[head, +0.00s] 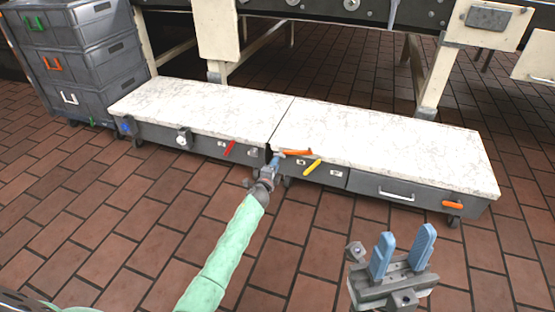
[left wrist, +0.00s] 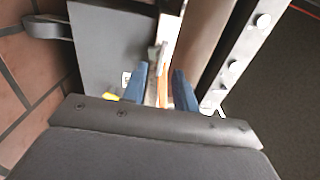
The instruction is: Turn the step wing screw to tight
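Two low step units with pale marbled tops, the left step (head: 200,108) and the right step (head: 390,150), stand end to end. An orange lever-like piece (head: 296,152), possibly the wing screw, sticks out near their joint. My left gripper (head: 277,158) is at its left end. In the left wrist view, an orange strip (left wrist: 163,88) shows between the blue fingers of the left gripper (left wrist: 162,72), with gaps on both sides; the fingers look apart. My right gripper (head: 403,250) is open and empty, above the floor in front of the right step.
A yellow handle (head: 312,167) is just right of the orange piece, and a red handle (head: 229,148) is to its left. Another orange handle (head: 452,204) is at the far right. Grey stacked crates (head: 85,60) stand at the left. The tiled floor in front is clear.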

